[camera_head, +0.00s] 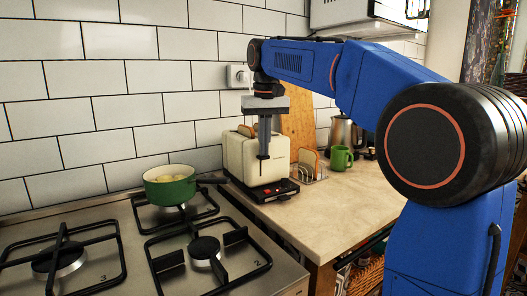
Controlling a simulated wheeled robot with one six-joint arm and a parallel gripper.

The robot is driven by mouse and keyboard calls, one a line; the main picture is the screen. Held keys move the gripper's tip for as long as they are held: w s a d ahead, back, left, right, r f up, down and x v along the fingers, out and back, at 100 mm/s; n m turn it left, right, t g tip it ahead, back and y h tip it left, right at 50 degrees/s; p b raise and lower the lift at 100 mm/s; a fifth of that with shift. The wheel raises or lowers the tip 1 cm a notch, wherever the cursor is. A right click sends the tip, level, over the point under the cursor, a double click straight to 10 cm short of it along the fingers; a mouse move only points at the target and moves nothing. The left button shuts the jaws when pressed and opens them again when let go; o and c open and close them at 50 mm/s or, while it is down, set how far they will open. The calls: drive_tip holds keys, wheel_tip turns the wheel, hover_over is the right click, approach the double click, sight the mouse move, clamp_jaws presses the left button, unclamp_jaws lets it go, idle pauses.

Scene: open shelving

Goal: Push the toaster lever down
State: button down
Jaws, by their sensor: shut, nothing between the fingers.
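The cream toaster (247,160) stands on the counter just right of the stove, on a dark base with a small red mark low on its front. Brown slices of bread (246,130) show at its top slots. My gripper (263,157) points straight down in front of the toaster's near end face. Its fingers are shut and empty. The lever cannot be made out clearly; my fingers cover that part of the toaster. Whether the fingertips touch the toaster or the lever, I cannot tell.
A green pot (170,188) with pale round food sits on the stove (110,255) at left. Right of the toaster are a toast rack (310,168), a green mug (341,158) and a kettle (345,133). The front of the counter (320,212) is clear.

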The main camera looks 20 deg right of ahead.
drive_tip(key=shift+f, duration=2.4)
drive_tip(key=s, duration=0.1)
drive_tip(key=s+r, duration=0.1)
drive_tip(key=s, duration=0.1)
drive_tip(key=shift+r, duration=0.15)
wheel_tip(320, 180, up, 17)
drive_tip(key=s, duration=0.1)
drive_tip(key=shift+s, duration=0.35)
drive_tip(key=shift+a, duration=0.1)
